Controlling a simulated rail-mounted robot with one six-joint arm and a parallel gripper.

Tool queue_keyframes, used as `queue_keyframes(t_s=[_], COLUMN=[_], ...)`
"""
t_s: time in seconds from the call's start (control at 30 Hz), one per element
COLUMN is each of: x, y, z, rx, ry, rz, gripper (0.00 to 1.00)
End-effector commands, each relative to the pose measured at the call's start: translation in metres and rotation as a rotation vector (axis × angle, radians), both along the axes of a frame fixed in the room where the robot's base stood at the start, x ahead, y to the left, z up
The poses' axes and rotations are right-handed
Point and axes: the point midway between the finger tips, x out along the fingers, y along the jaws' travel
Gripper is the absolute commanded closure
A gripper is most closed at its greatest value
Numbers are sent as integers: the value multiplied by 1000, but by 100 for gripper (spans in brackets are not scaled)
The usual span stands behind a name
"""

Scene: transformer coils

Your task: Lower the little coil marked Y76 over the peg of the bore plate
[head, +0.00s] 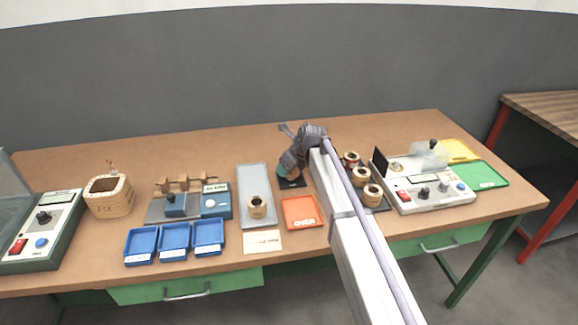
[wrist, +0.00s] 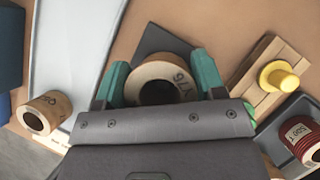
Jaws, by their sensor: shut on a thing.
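The little coil Y76 (wrist: 176,70) is a tan ring with dark writing on its top face, seen upside down in the wrist view. My gripper (wrist: 161,82) is shut on it, with one teal finger on each side; the gripper also shows in the head view (head: 284,173). A dark square plate (wrist: 160,38), which I take for the bore plate, lies beyond and under the coil; it also shows in the head view (head: 293,183). Its peg is not visible. The coil's bore looks dark, and I cannot tell whether the coil touches the plate.
A grey tray (head: 255,172) with a tan coil (head: 257,208) lies left of the plate. A red OVER tray (head: 302,224) lies in front. A wooden block with a yellow knob (wrist: 279,76) and a red coil (wrist: 301,137) stand to the right in the wrist view.

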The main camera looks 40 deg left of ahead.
Motion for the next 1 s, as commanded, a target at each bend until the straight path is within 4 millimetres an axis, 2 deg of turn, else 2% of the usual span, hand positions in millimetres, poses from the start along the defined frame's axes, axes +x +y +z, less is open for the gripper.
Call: queue_keyframes(t_s=[0.2,0.73,1.0], x=[0,0,0], y=[0,0,0], z=[-9,-10,-19], rx=[0,0,0], ry=[0,0,0], rz=[0,0,0], gripper=[64,64,64])
